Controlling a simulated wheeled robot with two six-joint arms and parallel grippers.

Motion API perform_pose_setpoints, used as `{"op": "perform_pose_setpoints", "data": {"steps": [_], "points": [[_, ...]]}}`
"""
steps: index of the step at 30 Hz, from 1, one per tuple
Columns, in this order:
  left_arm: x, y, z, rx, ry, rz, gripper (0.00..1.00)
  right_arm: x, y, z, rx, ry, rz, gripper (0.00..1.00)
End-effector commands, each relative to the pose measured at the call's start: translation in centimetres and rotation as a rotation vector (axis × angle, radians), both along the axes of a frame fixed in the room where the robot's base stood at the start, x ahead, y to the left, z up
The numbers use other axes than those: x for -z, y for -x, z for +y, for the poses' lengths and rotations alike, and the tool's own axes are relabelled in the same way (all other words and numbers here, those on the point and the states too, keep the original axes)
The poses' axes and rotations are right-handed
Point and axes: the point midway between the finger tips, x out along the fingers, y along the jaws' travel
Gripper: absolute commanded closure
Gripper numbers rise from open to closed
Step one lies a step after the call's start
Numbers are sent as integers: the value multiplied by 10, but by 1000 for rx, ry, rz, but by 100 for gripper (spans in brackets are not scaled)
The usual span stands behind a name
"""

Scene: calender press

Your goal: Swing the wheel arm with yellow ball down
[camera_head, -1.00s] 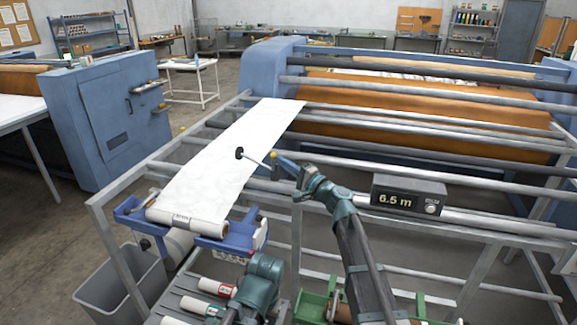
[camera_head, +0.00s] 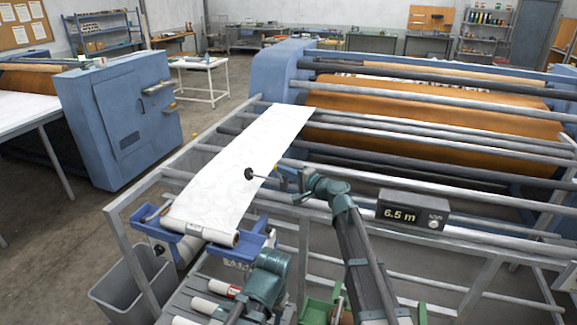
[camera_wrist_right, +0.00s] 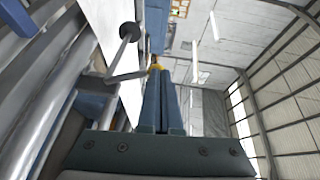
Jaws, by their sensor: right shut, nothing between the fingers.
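The wheel arm is a thin pale rod with a black wheel (camera_head: 249,174) at its free end, held out over the white web in the head view. In the right wrist view the black wheel (camera_wrist_right: 129,31) is above the rod (camera_wrist_right: 127,76), and the yellow ball (camera_wrist_right: 155,68) is at my fingertips. My right gripper (camera_head: 281,170) is at the ball end of the arm, mostly hidden by my own wrist. In the wrist view its fingers (camera_wrist_right: 158,80) are shut together, with nothing between them. My left arm shows low in the head view, but its fingers cannot be made out.
The white web (camera_head: 240,155) runs over metal rollers to a paper roll (camera_head: 202,231) on a blue cradle. A display reading 6.5 m (camera_head: 413,211) stands right of my right wrist. A grey bin (camera_head: 130,285) is at lower left. The orange-covered press roller (camera_head: 430,118) is behind.

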Motion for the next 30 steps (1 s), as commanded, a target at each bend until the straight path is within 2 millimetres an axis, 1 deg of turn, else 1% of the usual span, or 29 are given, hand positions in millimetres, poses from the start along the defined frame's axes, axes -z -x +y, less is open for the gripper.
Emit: {"op": "perform_pose_setpoints", "data": {"steps": [3, 12, 19, 30], "points": [[-1, 0, 0, -1, 0, 0, 50, -1, -3, 8, -1, -1, 0, 100], [-2, 0, 0, -1, 0, 0, 50, -2, -7, 21, -1, -2, -1, 100], [-2, 0, 0, -1, 0, 0, 50, -3, -8, 26, -1, -4, -1, 100], [-2, 0, 0, 0, 0, 0, 50, -3, -9, 28, -3, -4, 0, 100]]}}
